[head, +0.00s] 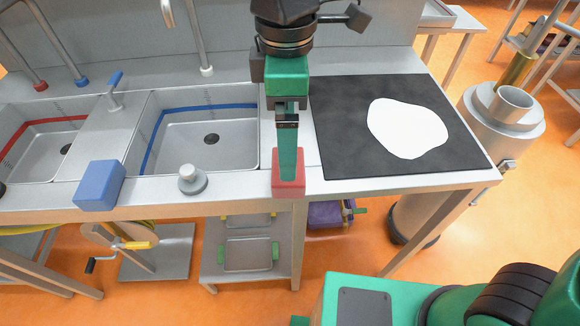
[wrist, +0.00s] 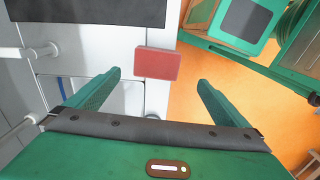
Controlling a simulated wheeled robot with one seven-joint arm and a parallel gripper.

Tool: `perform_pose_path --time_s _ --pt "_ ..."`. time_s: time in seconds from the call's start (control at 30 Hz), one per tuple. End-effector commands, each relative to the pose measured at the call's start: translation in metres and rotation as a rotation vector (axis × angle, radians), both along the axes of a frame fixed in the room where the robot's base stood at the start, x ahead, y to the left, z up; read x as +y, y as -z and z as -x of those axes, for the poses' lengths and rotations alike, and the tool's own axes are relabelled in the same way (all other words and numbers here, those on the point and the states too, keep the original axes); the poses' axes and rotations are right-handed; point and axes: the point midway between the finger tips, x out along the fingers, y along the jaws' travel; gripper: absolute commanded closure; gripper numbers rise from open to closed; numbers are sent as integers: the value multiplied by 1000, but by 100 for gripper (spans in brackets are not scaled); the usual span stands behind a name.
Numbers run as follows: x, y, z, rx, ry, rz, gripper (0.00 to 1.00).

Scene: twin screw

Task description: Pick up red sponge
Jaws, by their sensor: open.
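The red sponge (head: 288,188) is a small block at the front edge of the steel counter. My gripper (head: 289,172) points down at it, and the near finger hides part of its top in the head view. In the wrist view the red sponge (wrist: 157,64) shows whole, just beyond the fingertips and roughly midway between them. My gripper (wrist: 159,79) is open there, with clear space on both sides of the sponge. I cannot tell the exact height of the fingertips above it.
A blue block (head: 99,186) and a grey knob (head: 191,180) stand along the front edge to the left. Two sinks lie behind them. A black mat (head: 345,125) with a white patch (head: 406,128) lies to the right.

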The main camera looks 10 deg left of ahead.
Motion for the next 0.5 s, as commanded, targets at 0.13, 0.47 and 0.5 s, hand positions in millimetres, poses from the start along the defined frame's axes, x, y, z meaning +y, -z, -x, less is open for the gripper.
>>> perform_pose_path --time_s 0.13,0.47,0.5 --pt "1 21 1 3 -6 4 0" --pt "0 53 0 2 -3 1 0" --pt "0 56 0 2 -3 1 0"
